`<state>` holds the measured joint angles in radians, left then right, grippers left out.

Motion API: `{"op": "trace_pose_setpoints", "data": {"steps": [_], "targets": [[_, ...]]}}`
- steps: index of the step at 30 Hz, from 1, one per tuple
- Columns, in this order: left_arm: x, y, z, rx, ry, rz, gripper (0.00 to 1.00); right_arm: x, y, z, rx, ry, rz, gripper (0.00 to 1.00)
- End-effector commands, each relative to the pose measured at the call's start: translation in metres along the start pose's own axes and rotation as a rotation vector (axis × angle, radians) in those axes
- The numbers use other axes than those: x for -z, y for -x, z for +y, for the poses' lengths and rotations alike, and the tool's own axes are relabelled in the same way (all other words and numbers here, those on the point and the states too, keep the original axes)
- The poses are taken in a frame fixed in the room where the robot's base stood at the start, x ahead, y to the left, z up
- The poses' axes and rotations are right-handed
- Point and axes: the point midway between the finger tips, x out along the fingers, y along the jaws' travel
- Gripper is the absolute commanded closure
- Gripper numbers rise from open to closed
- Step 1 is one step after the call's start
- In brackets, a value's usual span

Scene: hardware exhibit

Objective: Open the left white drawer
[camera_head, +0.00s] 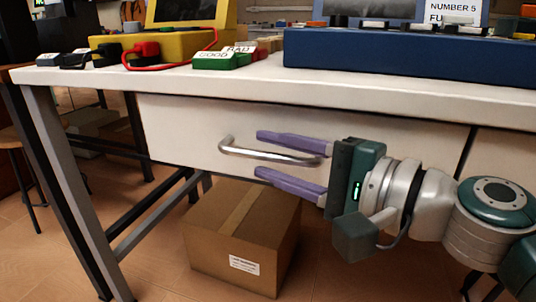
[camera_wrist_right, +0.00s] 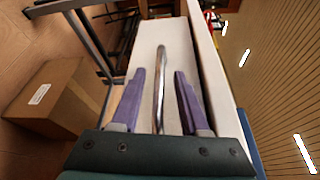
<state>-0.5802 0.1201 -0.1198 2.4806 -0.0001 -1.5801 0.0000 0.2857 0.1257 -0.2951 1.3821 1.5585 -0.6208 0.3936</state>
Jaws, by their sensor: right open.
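The left white drawer (camera_head: 190,118) is under the white table top, and its front looks flush with the frame. Its silver bar handle (camera_head: 268,153) runs across the front; it also shows in the right wrist view (camera_wrist_right: 159,85). My right gripper (camera_head: 260,154) has purple fingers and is open. One finger is above the handle and one below it in the head view. In the right wrist view the handle lies between the two fingers (camera_wrist_right: 158,72), with a gap on each side. Contact with the handle is not visible. My left gripper is not in view.
A cardboard box (camera_head: 240,235) stands on the floor under the drawer. The table's grey leg (camera_head: 68,190) is at the left. The white table top (camera_head: 250,82) carries a yellow device (camera_head: 165,42), green blocks (camera_head: 222,60) and a blue case (camera_head: 400,62).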

Motion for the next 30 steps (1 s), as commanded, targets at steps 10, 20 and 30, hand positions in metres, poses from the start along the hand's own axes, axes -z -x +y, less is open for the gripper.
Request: {"op": "trace_pose_setpoints", "data": {"steps": [10, 20, 30], "targets": [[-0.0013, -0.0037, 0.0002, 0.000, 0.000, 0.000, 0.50, -0.0005, -0.0134, 0.0001, -0.001, 0.001, -0.001, 0.55], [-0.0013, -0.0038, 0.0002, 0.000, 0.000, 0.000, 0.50, -0.0004, -0.0130, 0.0002, -0.001, 0.001, -0.001, 0.83], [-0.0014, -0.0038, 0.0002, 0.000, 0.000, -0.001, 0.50, -0.0004, -0.0129, 0.0002, -0.001, 0.001, -0.001, 1.00]]}}
